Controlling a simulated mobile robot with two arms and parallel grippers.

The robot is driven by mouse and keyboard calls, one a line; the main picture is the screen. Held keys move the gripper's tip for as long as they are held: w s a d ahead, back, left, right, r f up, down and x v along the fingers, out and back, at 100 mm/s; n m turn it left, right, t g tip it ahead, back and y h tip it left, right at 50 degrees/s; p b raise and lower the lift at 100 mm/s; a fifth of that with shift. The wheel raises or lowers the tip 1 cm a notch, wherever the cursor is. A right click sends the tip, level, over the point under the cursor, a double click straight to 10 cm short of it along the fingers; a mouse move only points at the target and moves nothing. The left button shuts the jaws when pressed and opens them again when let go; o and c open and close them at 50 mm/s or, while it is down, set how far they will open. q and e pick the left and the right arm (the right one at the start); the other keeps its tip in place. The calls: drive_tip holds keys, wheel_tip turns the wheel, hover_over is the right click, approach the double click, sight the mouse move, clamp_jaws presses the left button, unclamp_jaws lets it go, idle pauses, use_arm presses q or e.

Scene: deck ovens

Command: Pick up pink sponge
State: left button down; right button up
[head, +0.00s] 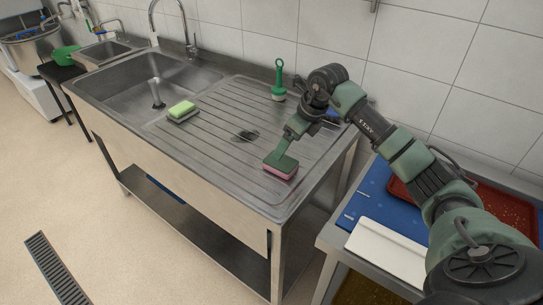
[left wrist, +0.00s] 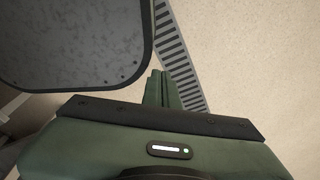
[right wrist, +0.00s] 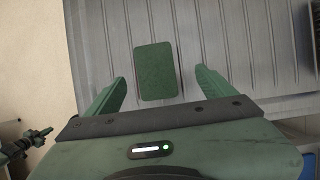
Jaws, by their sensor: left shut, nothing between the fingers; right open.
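The pink sponge (head: 281,172) lies on the ribbed steel drainboard near its front right corner. It has a pink lower part and a dark green top, partly covered by my gripper in the head view. In the right wrist view its green top (right wrist: 154,70) shows between the lines of the two fingers, with a gap on each side. My right gripper (head: 284,150) is open above the sponge; it also shows in the right wrist view (right wrist: 158,78). My left gripper (left wrist: 161,75) is shut and empty, over the floor.
A yellow-green sponge (head: 182,109) lies on the drainboard beside the sink basin (head: 150,85). A green-handled brush (head: 279,80) stands near the wall. At right, a table holds a blue mat (head: 372,205), a white board (head: 388,252) and a red tray (head: 510,207).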

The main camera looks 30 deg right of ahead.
sight(282, 162)
drive_tip(key=shift+f, duration=0.35)
drive_tip(key=f+p, duration=0.1)
drive_tip(key=a+f+p, duration=0.1)
drive_tip(key=f, duration=0.1)
drive_tip(key=shift+a+f, duration=0.1)
drive_tip(key=shift+f, duration=0.2)
drive_tip(key=shift+p+x, duration=0.35)
drive_tip(key=shift+x, duration=0.85)
drive_tip(key=shift+w+f, duration=0.15)
drive_tip(key=shift+f, duration=0.15)
use_arm(q)
drive_tip(key=s+r, duration=0.2)
drive_tip(key=s, duration=0.1)
drive_tip(key=shift+b, duration=0.3)
use_arm(e)
drive_tip(key=shift+f, duration=0.1)
drive_tip(key=c, duration=1.4)
